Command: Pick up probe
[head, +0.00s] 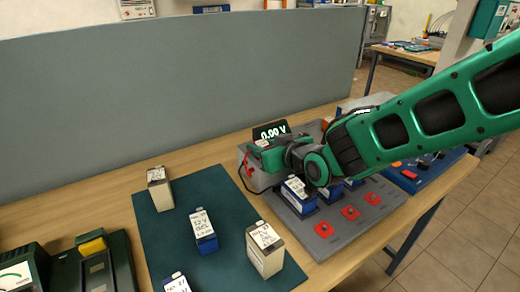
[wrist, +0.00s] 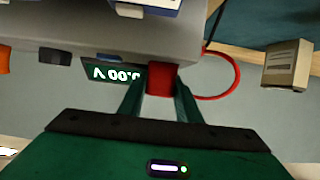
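The red probe (wrist: 161,79) stands upright between my gripper's two fingers in the wrist view, beside the meter display. A red cable (wrist: 236,78) loops away from it to the right. My gripper (wrist: 161,90) has one green finger on each side of the probe, with little or no gap visible; I cannot tell whether they press on it. In the head view my gripper (head: 266,157) is low by the left side of the grey meter console (head: 351,216), and the probe is hidden behind it. The meter display (head: 270,131) reads 0.00 V.
Several batteries, one a white block (head: 264,250) and one blue (head: 204,233), stand on the dark green mat (head: 165,239) left of the console. A blue battery (head: 298,195) stands on the console under my arm. A grey partition (head: 180,85) rises behind the bench.

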